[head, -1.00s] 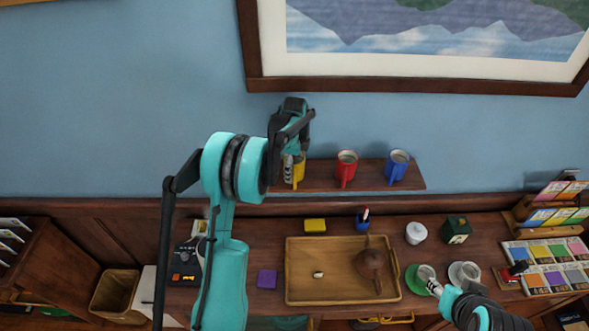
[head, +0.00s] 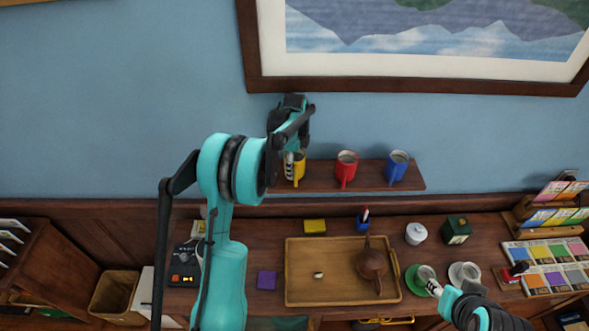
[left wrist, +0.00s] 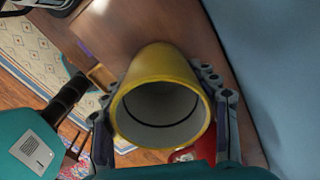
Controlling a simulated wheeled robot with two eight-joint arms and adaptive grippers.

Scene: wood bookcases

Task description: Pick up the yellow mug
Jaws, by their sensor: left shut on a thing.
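The yellow mug (head: 299,168) is at the left end of the wall shelf, partly hidden by my left gripper (head: 290,165). In the left wrist view the yellow mug (left wrist: 155,62) has its open rim toward the camera, with one finger of my left gripper (left wrist: 160,95) on each side. The left gripper is shut on the mug. I cannot tell whether the mug's base touches the shelf.
The wall shelf (head: 328,184) also holds a red mug (head: 346,164) and a blue mug (head: 397,166) to the right. The blue wall is close behind the shelf.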

